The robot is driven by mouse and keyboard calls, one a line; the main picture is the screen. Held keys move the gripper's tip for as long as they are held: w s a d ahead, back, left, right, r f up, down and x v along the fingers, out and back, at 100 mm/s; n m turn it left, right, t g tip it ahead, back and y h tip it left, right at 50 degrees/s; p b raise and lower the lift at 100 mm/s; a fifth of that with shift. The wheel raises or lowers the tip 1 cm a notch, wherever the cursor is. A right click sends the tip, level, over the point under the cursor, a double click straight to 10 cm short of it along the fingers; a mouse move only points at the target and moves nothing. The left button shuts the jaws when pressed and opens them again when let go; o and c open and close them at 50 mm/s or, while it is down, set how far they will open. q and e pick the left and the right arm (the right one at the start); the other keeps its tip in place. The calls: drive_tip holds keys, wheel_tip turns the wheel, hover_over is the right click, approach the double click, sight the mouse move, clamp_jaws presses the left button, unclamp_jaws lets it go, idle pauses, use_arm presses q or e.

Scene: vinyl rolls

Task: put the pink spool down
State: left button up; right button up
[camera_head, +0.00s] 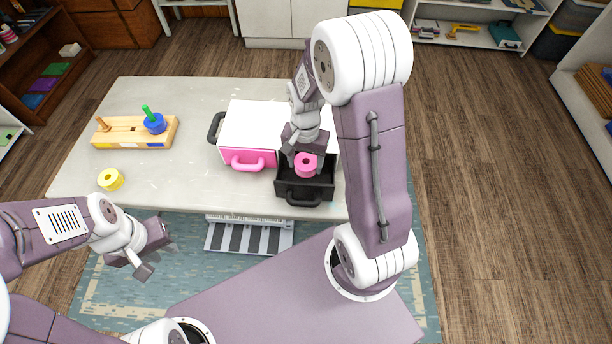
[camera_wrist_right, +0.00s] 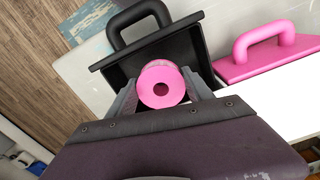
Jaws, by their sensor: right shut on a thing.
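The pink spool (camera_head: 306,165) is between the fingers of my right gripper (camera_head: 304,156), which is shut on it. In the right wrist view the spool (camera_wrist_right: 162,84) shows its round end and dark centre hole between the two grey fingertips of the gripper (camera_wrist_right: 163,92). The spool is over or inside the pulled-out black drawer (camera_head: 304,190); I cannot tell whether it touches the drawer's floor. The black drawer (camera_wrist_right: 192,28) also shows in the wrist view. My left gripper (camera_head: 158,259) is open and empty, in front of the table.
A white-topped cabinet (camera_head: 255,122) has a pink drawer front (camera_head: 248,158) left of the black drawer. A wooden peg rack (camera_head: 118,139) holds a blue spool (camera_head: 154,124) on a green peg. A yellow spool (camera_head: 110,180) stands on the table (camera_head: 190,185). The table's left middle is clear.

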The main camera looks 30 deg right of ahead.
sight(306, 181)
drive_tip(key=shift+f, duration=0.9)
wheel_tip(306, 181, down, 4)
drive_tip(key=shift+s+f+b, duration=0.1)
drive_tip(key=shift+f+b, duration=0.05)
drive_tip(key=shift+b, duration=0.4)
drive_tip(key=shift+f, duration=0.1)
drive_tip(key=o, duration=1.8)
drive_tip(key=shift+f, duration=0.1)
drive_tip(key=shift+c, duration=0.2)
